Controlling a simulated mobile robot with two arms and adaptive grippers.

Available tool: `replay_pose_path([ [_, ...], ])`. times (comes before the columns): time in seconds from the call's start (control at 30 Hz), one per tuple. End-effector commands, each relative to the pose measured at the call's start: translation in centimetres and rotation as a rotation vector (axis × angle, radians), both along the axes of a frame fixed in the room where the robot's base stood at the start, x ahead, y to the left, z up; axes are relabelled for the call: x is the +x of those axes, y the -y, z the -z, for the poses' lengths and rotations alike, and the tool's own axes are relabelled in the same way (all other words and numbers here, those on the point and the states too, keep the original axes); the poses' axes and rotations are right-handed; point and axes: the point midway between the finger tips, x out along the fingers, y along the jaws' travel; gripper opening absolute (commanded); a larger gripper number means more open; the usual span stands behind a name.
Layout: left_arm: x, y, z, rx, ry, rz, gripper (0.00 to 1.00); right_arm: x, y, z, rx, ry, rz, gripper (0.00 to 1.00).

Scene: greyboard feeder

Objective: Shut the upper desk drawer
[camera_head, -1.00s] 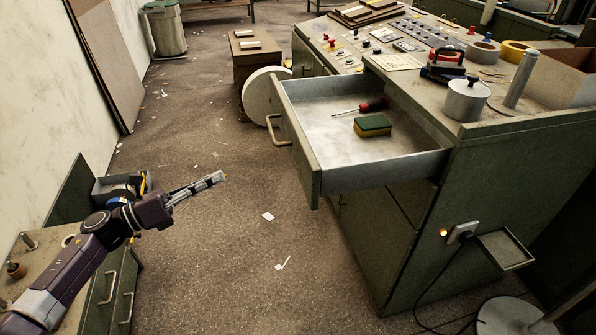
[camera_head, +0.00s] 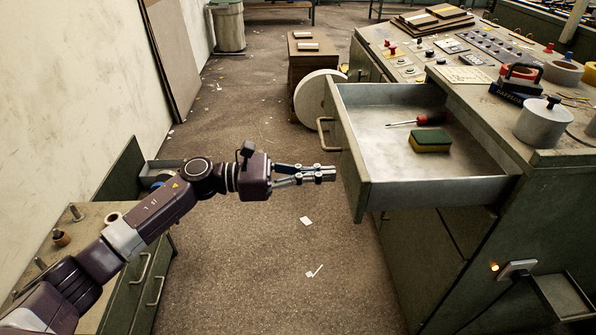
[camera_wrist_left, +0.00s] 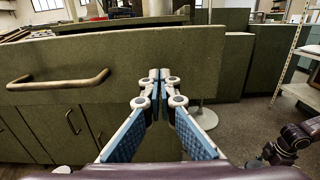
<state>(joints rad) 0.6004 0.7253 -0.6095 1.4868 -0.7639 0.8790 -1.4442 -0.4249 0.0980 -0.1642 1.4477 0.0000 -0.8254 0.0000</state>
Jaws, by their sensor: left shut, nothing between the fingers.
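The upper desk drawer (camera_head: 420,190) is pulled far out of the green desk on the right in the head view. A red-handled screwdriver (camera_head: 416,121) and a yellow and green sponge (camera_head: 430,141) lie in it. Its front panel (camera_head: 350,165) carries a bar handle (camera_head: 325,134); in the left wrist view the panel (camera_wrist_left: 85,60) and handle (camera_wrist_left: 60,80) show ahead and to the left. My left gripper (camera_head: 334,173) is shut and empty, its tips close to the panel's near part; whether they touch it I cannot tell.
A low green cabinet (camera_head: 100,240) with handles stands at the lower left. A white roll (camera_head: 317,97) and a brown stack (camera_head: 308,60) stand beyond the drawer. A pot (camera_head: 541,122) stands on the desktop. The floor between cabinet and desk is clear except for paper scraps.

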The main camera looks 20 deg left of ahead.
Motion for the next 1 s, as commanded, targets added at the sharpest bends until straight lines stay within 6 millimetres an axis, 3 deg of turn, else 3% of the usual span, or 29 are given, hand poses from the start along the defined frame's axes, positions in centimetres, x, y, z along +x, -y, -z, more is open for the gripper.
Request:
replay_pose_path([
  [0.2, 0.7, 2.0, 0.0, 0.000, 0.000, 0.000, 0.00, -0.7, 0.1, 0.8, 0.000, -0.006, -0.001, 0.53],
  [0.8, 1.0, 3.1, 0.0, -0.002, 0.001, 0.001, 0.00, -1.0, 0.2, 1.2, -0.003, -0.016, -0.001, 0.53],
  [1.0, 1.9, 5.9, 0.2, -0.003, 0.002, 0.003, 0.00, 1.3, -0.2, -1.4, 0.002, 0.016, 0.002, 0.53],
])
